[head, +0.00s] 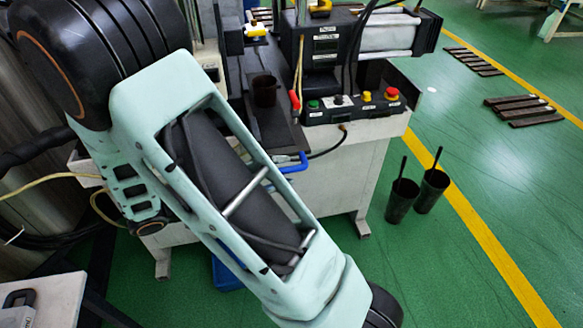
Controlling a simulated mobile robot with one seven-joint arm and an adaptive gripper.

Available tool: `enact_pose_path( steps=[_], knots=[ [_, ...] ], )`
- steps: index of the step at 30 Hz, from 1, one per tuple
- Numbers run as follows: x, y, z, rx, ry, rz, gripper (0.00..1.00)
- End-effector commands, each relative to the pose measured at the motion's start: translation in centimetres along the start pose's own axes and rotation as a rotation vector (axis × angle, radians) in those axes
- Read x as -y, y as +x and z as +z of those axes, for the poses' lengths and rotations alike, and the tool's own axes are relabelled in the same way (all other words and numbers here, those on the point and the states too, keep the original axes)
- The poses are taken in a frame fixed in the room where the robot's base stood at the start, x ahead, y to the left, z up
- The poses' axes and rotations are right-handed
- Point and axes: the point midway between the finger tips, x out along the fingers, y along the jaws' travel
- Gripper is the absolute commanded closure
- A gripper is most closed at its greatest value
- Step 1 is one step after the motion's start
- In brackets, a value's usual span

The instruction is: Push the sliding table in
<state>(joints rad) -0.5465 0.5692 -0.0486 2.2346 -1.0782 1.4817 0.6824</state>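The sliding table (283,131) is a dark, narrow plate at the front of the machine, near the top middle of the head view. A dark cup (264,92) stands upright on it. A blue handle (294,163) is at its near end. My pale green arm crosses in front and hides part of the plate's left side and the machine's front. My gripper is not visible in this view, so its distance from the handle and its opening cannot be told.
A control box (352,108) with coloured buttons sits right of the plate on the white machine bench (345,175). Two dark cups with upright sticks (402,200) (432,190) stand on the green floor. Dark slats (522,110) lie further right. Floor beyond the yellow line is mostly clear.

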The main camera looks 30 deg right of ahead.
Motion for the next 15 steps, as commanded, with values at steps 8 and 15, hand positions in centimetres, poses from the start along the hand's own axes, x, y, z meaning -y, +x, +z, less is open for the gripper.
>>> enact_pose_path(
  steps=[8,15],
  knots=[
    [0.0,3.2,0.1,0.002,0.001,-0.002,0.71],
    [0.0,3.5,0.0,0.0,0.0,-0.001,0.71]
  ],
)
